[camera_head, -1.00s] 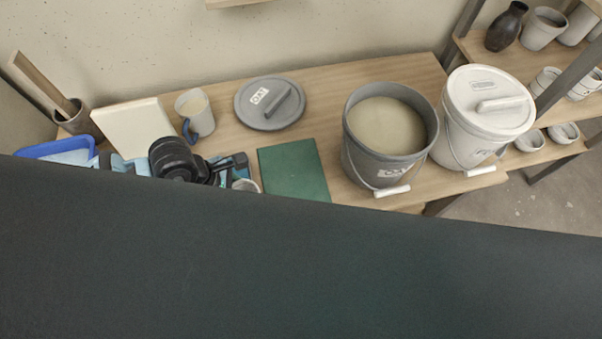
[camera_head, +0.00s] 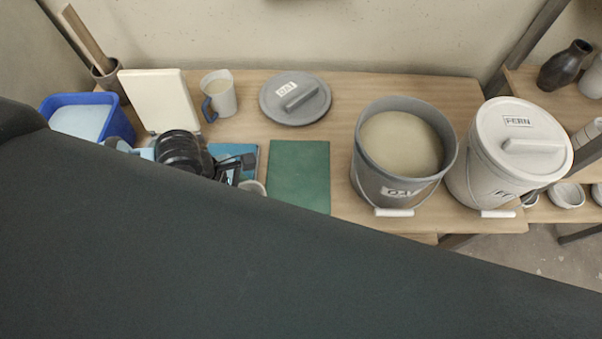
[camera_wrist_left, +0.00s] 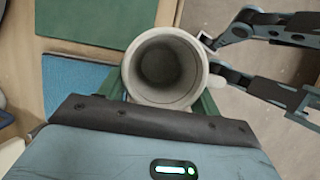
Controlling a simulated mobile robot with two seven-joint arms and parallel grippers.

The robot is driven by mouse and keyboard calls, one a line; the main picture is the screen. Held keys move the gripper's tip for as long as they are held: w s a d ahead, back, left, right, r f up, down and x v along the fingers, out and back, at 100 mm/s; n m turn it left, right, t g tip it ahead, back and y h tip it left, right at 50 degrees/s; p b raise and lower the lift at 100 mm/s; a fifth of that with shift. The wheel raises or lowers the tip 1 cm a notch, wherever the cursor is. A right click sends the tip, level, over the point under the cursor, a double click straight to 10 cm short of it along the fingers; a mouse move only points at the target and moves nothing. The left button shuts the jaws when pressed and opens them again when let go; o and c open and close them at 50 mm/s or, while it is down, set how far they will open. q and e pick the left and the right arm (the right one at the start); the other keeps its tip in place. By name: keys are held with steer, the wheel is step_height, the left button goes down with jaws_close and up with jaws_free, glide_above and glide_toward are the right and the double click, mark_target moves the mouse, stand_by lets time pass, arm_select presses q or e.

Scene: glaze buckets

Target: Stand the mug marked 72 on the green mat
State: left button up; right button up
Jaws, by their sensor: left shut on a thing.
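The light grey mug (camera_wrist_left: 165,68) is held upright in my left gripper (camera_wrist_left: 162,90), whose fingers lie on either side of it. Its opening faces the wrist camera and looks empty; no marking shows. In the head view only a bit of its rim (camera_head: 254,187) shows, beside my left gripper (camera_head: 238,168). The green mat (camera_head: 299,174) lies flat and bare, just right of the mug; it also shows at the top of the wrist view (camera_wrist_left: 95,20). My right gripper (camera_wrist_left: 215,55) has its fingers spread close to the mug's handle side.
A blue mat (camera_head: 232,152) lies left of the green mat. My dark arm hides the front of the table.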

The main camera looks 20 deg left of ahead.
arm_select(q)
steer(key=shift+w, duration=0.1)
steer(key=w+d+f, duration=0.1)
steer(key=w+d, duration=0.1)
steer(key=w, duration=0.3)
steer(key=w+d+f, duration=0.2)
steer(key=w, duration=0.3)
steer(key=w+d+f, duration=0.1)
steer(key=w, duration=0.3)
steer(key=shift+w+d+f+p, duration=0.15)
steer(key=shift+w+d+p, duration=0.15)
steer(key=shift+w+d, duration=0.1)
steer(key=shift+f, duration=0.25)
steer(key=shift+a, duration=0.1)
arm_select(e)
steer(key=shift+w+r, duration=0.2)
steer(key=shift+r, duration=0.15)
steer(key=shift+s, duration=0.1)
arm_select(q)
steer(key=shift+f, duration=0.15)
